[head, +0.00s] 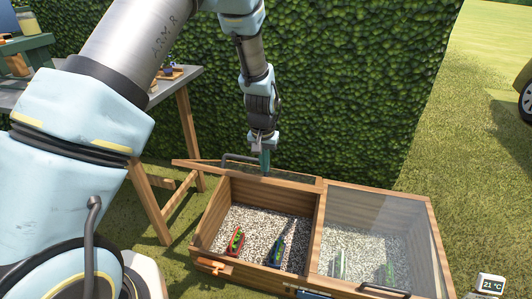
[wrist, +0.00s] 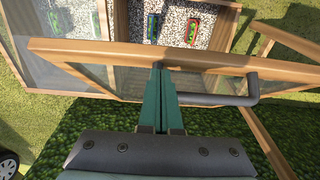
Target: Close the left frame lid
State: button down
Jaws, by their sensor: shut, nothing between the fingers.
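The wooden cold frame (head: 320,225) has two gravel-floored bays. Its left lid (head: 300,180) stands open, tipped back behind the left bay toward the hedge; its wooden edge and glass also show in the wrist view (wrist: 90,50). A grey bar handle (wrist: 215,99) is on this lid, just right of my fingers in the wrist view. My gripper (head: 266,171) is shut and empty, with its green fingertips (wrist: 164,74) at the lid's outer edge. They look close to or touching the wood; I cannot tell which. The right lid (head: 375,215) is down over its bay.
Small coloured objects, one red (head: 235,241) and one dark (head: 279,246), lie in the left bay. An orange latch (head: 215,266) is on the front wall. A hedge (head: 340,90) stands close behind, and a table (head: 190,72) stands at the left. Open grass lies to the right.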

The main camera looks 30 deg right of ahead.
jog(key=shift+s+a+f, duration=0.1)
jog(key=shift+f, duration=0.1)
jog(key=s+a+f+t+h+b, duration=0.1)
jog(key=s+a+f+b, duration=0.4)
jog(key=f, duration=0.5)
jog(key=s+a+f+b, duration=0.3)
jog(key=s+f+b, duration=0.1)
jog(key=f+b, duration=0.45)
notch_tip(320, 180, down, 28)
jog(key=s+a+b, duration=0.2)
jog(key=b, duration=1.2)
jog(key=shift+b, duration=0.35)
jog(key=shift+a+r, duration=0.1)
jog(key=shift+r, duration=0.1)
jog(key=p+v, duration=0.3)
jog(key=v, duration=0.7)
jog(key=shift+r, duration=0.25)
jog(key=shift+a+r, duration=0.1)
